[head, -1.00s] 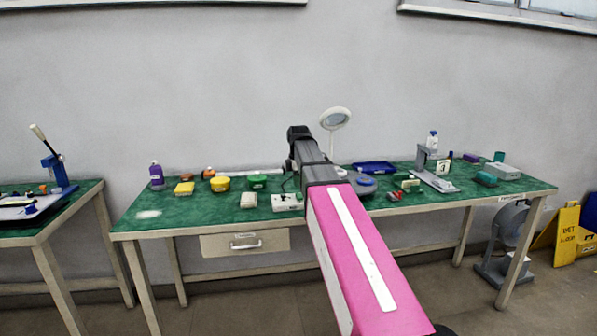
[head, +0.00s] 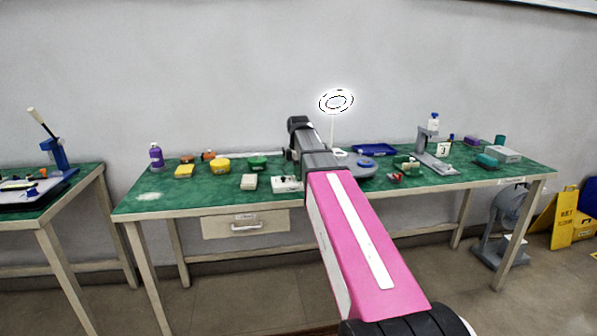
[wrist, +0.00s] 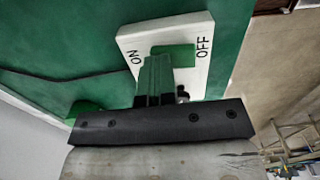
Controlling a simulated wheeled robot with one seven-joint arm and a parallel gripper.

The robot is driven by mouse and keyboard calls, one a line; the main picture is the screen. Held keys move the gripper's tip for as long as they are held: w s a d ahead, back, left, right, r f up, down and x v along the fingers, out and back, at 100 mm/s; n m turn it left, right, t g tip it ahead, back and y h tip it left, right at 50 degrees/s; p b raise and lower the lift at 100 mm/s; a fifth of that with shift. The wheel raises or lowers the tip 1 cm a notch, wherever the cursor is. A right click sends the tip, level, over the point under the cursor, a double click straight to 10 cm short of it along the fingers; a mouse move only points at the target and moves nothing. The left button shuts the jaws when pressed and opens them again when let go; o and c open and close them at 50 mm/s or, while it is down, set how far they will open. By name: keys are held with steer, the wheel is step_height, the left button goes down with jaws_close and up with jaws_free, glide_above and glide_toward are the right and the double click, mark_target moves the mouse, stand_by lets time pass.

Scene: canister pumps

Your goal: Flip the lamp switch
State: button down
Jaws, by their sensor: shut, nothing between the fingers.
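The lamp (head: 336,101) is a round white ring head on a thin stem, standing at the back of the green bench; its ring glows bright. The lamp switch (head: 287,184) is a small white box near the front of the bench, left of my arm. In the wrist view, the switch plate (wrist: 204,72) carries the words ON at left and OFF at right, with a green rocker (wrist: 182,54) between. My gripper (wrist: 157,60) is shut and empty, its fingertips over the ON side of the rocker, apparently touching it. My arm hides the fingers in the head view.
A white block (head: 249,182) sits left of the switch, with yellow and green tubs behind it. A blue tray (head: 374,149) and a grey stand (head: 428,150) are to the right. A dark cable (wrist: 65,75) runs to the switch plate.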

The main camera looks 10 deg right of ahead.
steer(key=shift+s, duration=0.2)
steer(key=shift+s+r, duration=0.25)
steer(key=shift+s, duration=0.35)
steer(key=shift+w+a+r, duration=0.1)
steer(key=shift+r, duration=0.4)
step_height(320, 180, up, 13)
steer(key=shift+d, duration=0.2)
steer(key=shift+s+f, duration=0.1)
steer(key=shift+s, duration=0.3)
